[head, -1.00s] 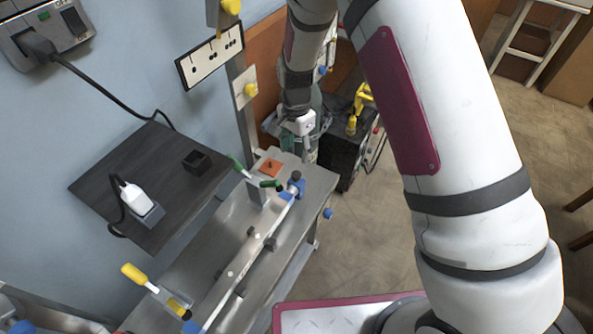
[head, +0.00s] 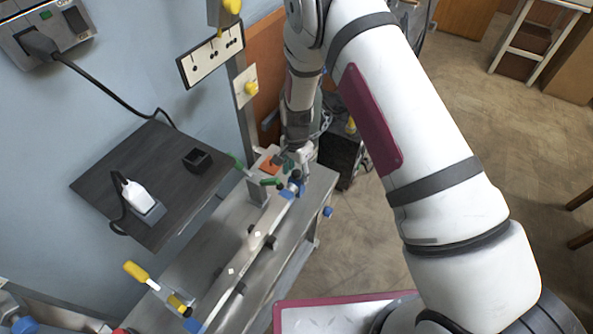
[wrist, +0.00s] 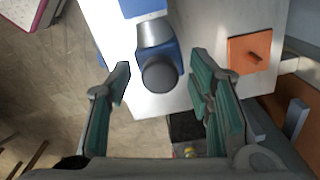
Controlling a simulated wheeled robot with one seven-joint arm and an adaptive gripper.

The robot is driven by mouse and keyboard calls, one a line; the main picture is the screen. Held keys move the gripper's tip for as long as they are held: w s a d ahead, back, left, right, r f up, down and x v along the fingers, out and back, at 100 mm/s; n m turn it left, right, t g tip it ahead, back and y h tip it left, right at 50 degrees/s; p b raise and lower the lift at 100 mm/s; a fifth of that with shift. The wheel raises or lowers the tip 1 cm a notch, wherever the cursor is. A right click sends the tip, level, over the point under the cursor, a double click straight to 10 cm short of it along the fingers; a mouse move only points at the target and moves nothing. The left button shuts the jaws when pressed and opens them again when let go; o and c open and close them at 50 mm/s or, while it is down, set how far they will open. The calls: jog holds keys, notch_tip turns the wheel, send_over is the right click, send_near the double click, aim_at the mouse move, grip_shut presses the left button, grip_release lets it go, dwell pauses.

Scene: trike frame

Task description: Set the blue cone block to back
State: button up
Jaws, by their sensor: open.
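The blue block (head: 289,193) sits at the far end of the long rail on the metal bench, partly hidden by my gripper (head: 292,165) in the head view. In the wrist view the blue block (wrist: 168,52) carries a grey cylinder and a dark round knob (wrist: 159,75) facing the camera. My gripper (wrist: 162,82) is open, with green-padded fingers to the left and right of the knob and a visible gap on both sides. I cannot tell how far above the block the fingertips are.
An orange plate (head: 269,158) lies at the bench's far end; it also shows right of my gripper in the wrist view (wrist: 249,54). A green-handled clamp (head: 257,188) stands close to the block. A dark shelf (head: 150,165) holds a small black box (head: 197,160). Open floor lies right of the bench.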

grip_shut()
jog(key=shift+w+d+b, duration=0.5)
jog(key=shift+w+b, duration=0.1)
jog(key=shift+w, duration=0.2)
jog(key=shift+w+d+b, duration=0.5)
jog(key=shift+w+b, duration=0.05)
jog(key=shift+w, duration=0.25)
grip_release()
jog(key=shift+w, duration=0.1)
jog(key=shift+r, duration=0.1)
notch_tip(320, 180, up, 12)
